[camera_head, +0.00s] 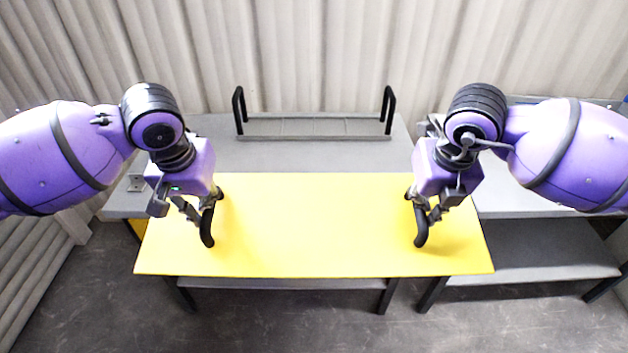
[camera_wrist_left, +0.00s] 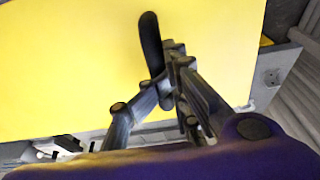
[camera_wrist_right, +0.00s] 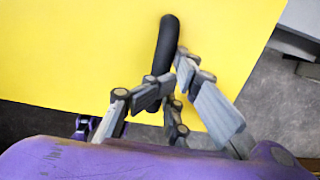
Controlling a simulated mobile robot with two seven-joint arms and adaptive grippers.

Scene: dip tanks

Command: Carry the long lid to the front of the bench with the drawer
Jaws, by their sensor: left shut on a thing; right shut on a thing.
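The long lid (camera_head: 310,225) is a flat yellow panel with a black handle near each end. It looks level in the head view, in front of and partly over the grey bench. My left gripper (camera_head: 206,205) is shut on the lid's left handle (camera_head: 207,228), which also shows in the left wrist view (camera_wrist_left: 150,40). My right gripper (camera_head: 420,207) is shut on the right handle (camera_head: 421,232), seen too in the right wrist view (camera_wrist_right: 167,42). The lid hides much of the bench's front, and no drawer can be made out.
The grey bench (camera_head: 330,158) stands behind the lid against a corrugated wall (camera_head: 310,50). A grey rack (camera_head: 315,128) with two black upright handles sits at its back. Another grey bench (camera_head: 530,200) with a lower shelf (camera_head: 550,262) stands at right. Dark floor (camera_head: 290,320) is open in front.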

